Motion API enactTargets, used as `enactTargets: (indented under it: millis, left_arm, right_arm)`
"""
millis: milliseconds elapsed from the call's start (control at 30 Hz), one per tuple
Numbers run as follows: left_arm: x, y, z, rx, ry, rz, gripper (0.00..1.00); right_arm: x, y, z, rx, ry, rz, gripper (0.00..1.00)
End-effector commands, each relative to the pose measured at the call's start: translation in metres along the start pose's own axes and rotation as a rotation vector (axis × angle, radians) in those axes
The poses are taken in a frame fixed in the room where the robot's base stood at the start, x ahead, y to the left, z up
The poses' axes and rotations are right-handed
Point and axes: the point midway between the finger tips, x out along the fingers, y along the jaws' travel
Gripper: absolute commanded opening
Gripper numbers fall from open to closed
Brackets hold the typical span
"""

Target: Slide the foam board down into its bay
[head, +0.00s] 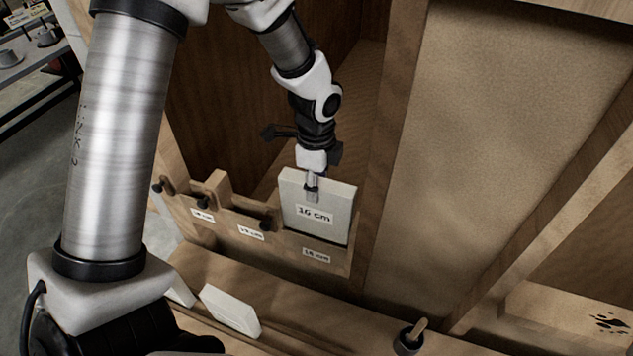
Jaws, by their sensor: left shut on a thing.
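The foam board (326,228) is a pale, thick panel with a label that seems to read 16 cm. My left gripper (312,187) is shut on its top edge, near the middle. The board stands roughly upright over the right-hand bay of the wooden rack (285,249), and its lower edge meets or passes behind the rack's front wall. I cannot tell how deep it sits. That bay's front carries a small label (316,256), too small to read surely. My right gripper is not in view.
Left of the board, the rack has lower, stepped bays with labels and dark knobs (267,224). A wooden post (388,130) rises close to the right. Another pale board (230,309) lies on the front ledge. A dark cup (409,340) holding a wooden stick stands at the bottom.

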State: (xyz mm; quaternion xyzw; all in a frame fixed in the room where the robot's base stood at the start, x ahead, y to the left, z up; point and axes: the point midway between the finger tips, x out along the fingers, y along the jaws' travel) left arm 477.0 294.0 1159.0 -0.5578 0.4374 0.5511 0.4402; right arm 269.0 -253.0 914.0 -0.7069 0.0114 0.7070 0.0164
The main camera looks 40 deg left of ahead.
Motion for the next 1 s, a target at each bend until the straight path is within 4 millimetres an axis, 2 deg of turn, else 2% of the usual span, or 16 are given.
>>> enactTargets:
  millis: [1000]
  left_arm:
    - [0.027, 0.000, 0.000, 0.000, 0.000, 0.001, 0.00]
  right_arm:
    - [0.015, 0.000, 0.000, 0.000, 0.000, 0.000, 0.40]
